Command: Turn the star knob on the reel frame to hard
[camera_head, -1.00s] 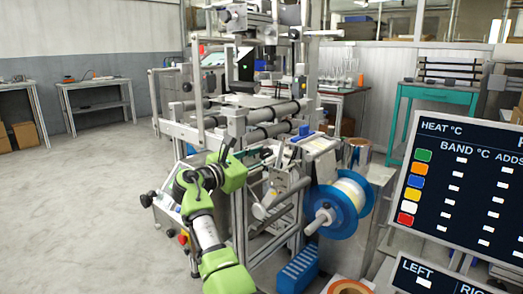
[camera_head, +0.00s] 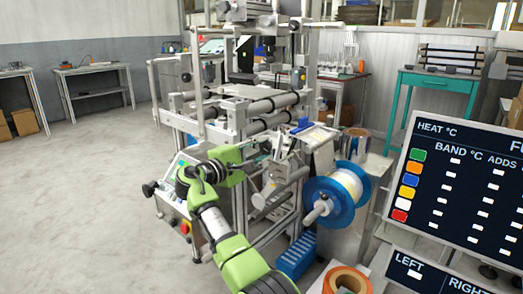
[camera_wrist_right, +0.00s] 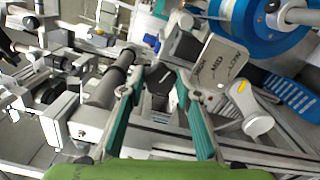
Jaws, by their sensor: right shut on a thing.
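The black star knob (camera_wrist_right: 160,78) sits between the teal fingers of my right gripper (camera_wrist_right: 160,88) in the right wrist view. The fingers are shut on it from both sides. A pale dial plate (camera_wrist_right: 222,66) with words, one of them "MED", lies just right of the knob; I cannot tell which mark the knob points at. In the head view my right gripper (camera_head: 258,160) reaches the front of the reel frame (camera_head: 238,130), and the knob is too small to make out there. My left gripper is not in view.
A blue reel (camera_head: 336,198) stands right of the gripper and also shows in the right wrist view (camera_wrist_right: 262,22). A white rounded handle (camera_wrist_right: 257,120) is close to the right finger. A screen (camera_head: 465,190) stands at the right. The floor at left is clear.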

